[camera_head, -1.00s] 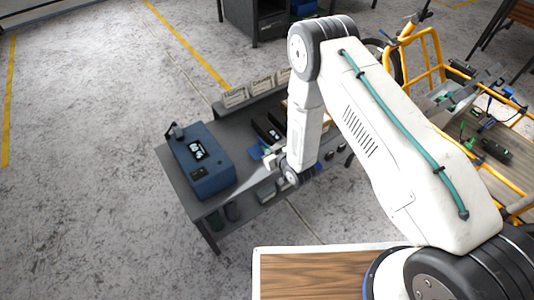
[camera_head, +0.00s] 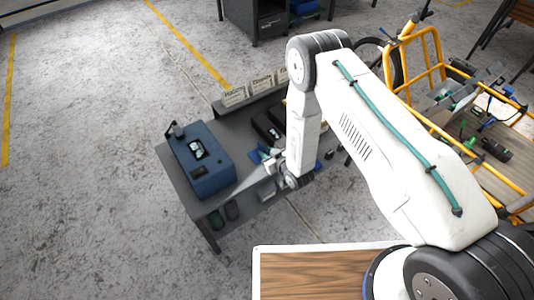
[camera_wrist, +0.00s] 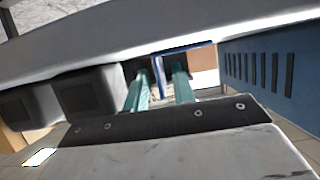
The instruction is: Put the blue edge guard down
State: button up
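My gripper (camera_wrist: 160,85) is low over the grey workbench (camera_head: 180,178), beside the blue box. In the wrist view its two teal fingers stand on either side of a thin blue upright flange, which looks like part of the blue edge guard (camera_wrist: 184,47). A narrow blue strip runs along the top of it. I cannot tell whether the fingers press on it or whether it touches the bench. In the head view a small blue patch shows by the gripper (camera_head: 268,168), partly hidden by my wrist.
The blue box (camera_head: 202,160) stands on the bench left of the gripper; its slotted side (camera_wrist: 262,68) is close on the right in the wrist view. Black bins (camera_head: 266,128) and labelled cards (camera_head: 236,96) line the back. A yellow cargo bike (camera_head: 432,62) stands right.

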jog(key=v, duration=1.2)
jog(key=w+d+r+m+g+h, duration=0.1)
jog(key=w+d+r+h, duration=0.25)
jog(key=r, duration=0.75)
jog(key=w+d+r+m+g+h, duration=0.15)
jog(key=w+d+r, duration=0.3)
jog(key=r, duration=0.65)
jog(key=s+d+r+m+g+h, duration=0.1)
jog(key=s+d+r, duration=0.2)
jog(key=r, duration=0.4)
jog(key=s+d+r+g+h, duration=0.1)
jog(key=s+d+r, duration=0.2)
jog(key=r, duration=0.4)
jog(key=s+d+r+m+g, duration=0.1)
jog(key=s+d+r+g, duration=0.1)
jog(key=s+r, duration=0.4)
jog(key=s+d+r+m+g, duration=0.1)
jog(key=s+r, duration=0.5)
jog(key=s, duration=0.9)
jog(key=shift+s+d+m+g+h, duration=0.25)
jog(key=shift+d+m+g+h, duration=0.25)
jog(key=shift+d, duration=0.6)
jog(key=shift+o, duration=0.4)
jog(key=s+r+g, duration=0.1)
jog(key=s+r, duration=0.1)
jog(key=s, duration=0.5)
jog(key=shift+s, duration=0.35)
jog(key=shift+d+g, duration=0.1)
jog(key=shift+g, duration=0.15)
